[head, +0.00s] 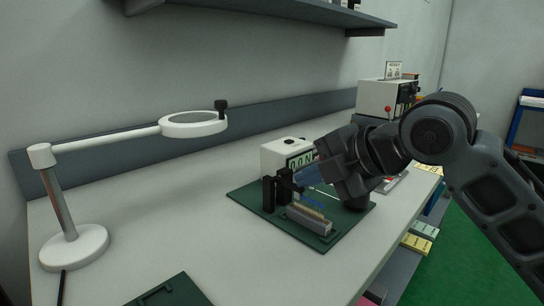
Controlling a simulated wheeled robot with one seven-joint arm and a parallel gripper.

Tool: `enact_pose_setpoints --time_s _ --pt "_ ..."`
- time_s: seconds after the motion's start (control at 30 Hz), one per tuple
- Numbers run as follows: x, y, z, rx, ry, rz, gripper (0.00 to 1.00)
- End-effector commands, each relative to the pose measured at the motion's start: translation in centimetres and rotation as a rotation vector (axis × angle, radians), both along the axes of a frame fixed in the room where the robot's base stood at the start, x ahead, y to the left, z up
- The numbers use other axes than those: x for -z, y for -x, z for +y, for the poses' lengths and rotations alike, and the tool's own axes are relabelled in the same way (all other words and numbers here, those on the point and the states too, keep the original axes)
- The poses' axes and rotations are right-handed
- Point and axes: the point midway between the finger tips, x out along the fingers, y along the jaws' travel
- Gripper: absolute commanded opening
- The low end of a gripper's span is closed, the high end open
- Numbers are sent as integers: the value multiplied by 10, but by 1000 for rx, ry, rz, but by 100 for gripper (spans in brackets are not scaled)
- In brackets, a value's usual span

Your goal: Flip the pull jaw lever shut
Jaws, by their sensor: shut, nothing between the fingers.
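A dark green base plate (248,197) lies on the bench and carries a small test rig. The rig has a black upright clamp (269,194) on its left, a white box with a digital display (284,153) behind, and a grey block with a tan top strip (309,219) in front. My gripper (306,175) reaches in from the right, its bluish fingers shut and empty just right of the black clamp. Whether they touch it I cannot tell. The pull jaw lever cannot be made out clearly; it is small, dark and partly hidden by my gripper.
A white ring magnifier lamp (75,247) stands at the left. Another dark green board (172,292) lies at the front edge of view. A white machine with a red knob (378,97) stands behind my arm. A shelf (260,10) hangs above. The bench left of the rig is clear.

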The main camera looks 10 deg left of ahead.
Motion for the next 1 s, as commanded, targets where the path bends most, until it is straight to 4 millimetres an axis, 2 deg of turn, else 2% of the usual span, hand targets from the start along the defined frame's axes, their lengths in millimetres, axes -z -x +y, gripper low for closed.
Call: enact_pose_setpoints --time_s 0.03,0.2,1.0 --pt "8 1 -1 0 -22 -14 0" --pt "11 2 -2 -1 -69 -53 0" --pt "7 3 -1 -2 -102 -79 0"
